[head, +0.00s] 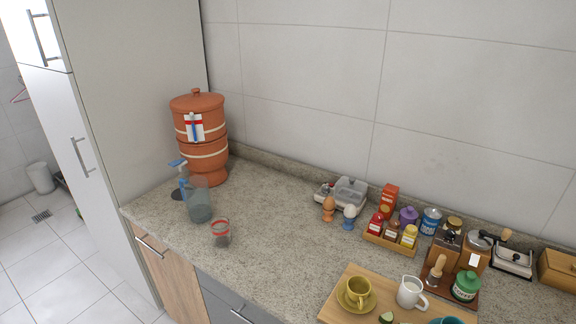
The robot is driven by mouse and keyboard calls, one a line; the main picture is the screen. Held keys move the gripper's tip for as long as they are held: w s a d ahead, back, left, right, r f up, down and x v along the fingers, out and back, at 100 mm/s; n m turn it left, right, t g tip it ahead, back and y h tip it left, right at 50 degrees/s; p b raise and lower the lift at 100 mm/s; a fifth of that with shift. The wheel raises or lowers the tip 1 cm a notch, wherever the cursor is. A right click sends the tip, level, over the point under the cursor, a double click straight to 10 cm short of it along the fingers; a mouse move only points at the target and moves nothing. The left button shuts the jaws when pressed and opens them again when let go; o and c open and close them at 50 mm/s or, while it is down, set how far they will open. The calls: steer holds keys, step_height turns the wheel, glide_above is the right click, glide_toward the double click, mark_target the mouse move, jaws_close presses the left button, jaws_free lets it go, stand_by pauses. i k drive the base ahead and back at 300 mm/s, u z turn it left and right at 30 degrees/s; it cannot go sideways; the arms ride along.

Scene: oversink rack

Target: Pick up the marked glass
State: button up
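A small clear glass (221,235) with a red band around its rim stands upright on the stone counter (270,215), near the front edge. It is the one glass in the head view with a red marking. A taller bluish clear vessel (199,203) stands just behind it and to the left, with a small gap or slight overlap in the view. My gripper is not in view, so I cannot see its fingers or where it is relative to the glass.
Egg cups (328,211), a condiment tray (391,244) and a wooden board (338,303) lie to the right. Counter right of the glass is clear.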

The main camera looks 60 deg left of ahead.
mark_target(220, 226)
steer(key=z, duration=0.8)
steer(key=k, duration=1.3)
steer(key=u, duration=1.8)
